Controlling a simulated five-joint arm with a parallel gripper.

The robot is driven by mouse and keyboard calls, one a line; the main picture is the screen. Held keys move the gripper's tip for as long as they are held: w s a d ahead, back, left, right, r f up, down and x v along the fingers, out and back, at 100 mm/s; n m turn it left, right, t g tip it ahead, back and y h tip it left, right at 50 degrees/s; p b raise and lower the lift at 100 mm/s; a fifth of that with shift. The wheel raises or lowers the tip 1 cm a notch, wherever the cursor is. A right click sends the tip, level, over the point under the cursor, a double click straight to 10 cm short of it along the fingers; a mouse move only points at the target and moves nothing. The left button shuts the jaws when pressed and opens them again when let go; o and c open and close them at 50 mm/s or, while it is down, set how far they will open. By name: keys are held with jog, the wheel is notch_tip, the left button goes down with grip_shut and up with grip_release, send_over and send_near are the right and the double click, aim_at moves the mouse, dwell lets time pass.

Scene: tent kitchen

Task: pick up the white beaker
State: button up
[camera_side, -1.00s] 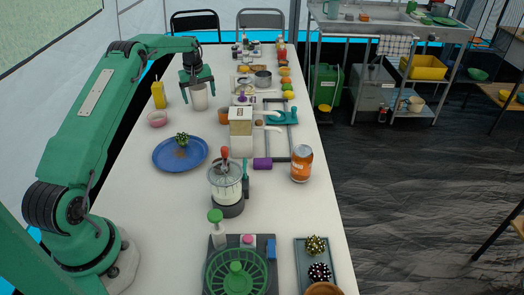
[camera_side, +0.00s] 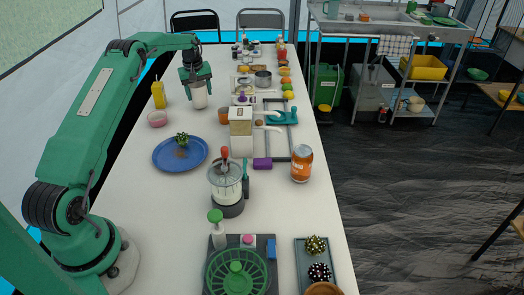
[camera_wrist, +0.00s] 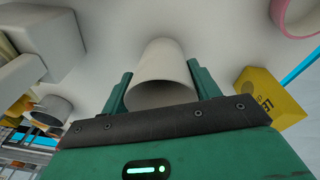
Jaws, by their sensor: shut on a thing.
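The white beaker (camera_side: 199,97) is upright at the far left part of the table, under my gripper (camera_side: 197,80). In the wrist view the beaker (camera_wrist: 161,75) sits between the two green fingers of my gripper (camera_wrist: 160,90), with its open rim toward the camera. My gripper is shut on the beaker's sides. The beaker's base is at or close to the white table top; I cannot tell whether it touches.
A yellow bottle (camera_side: 158,94) stands left of the beaker, and a pink bowl (camera_side: 157,118) lies in front of it. A blue plate (camera_side: 180,155) is nearer.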

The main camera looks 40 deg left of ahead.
jog(key=shift+r, duration=0.95)
jog(key=d+r, duration=0.8)
jog(key=d, duration=0.3)
jog(key=shift+w+d, duration=0.25)
jog(key=shift+d, duration=0.05)
jog(key=shift+r, duration=0.15)
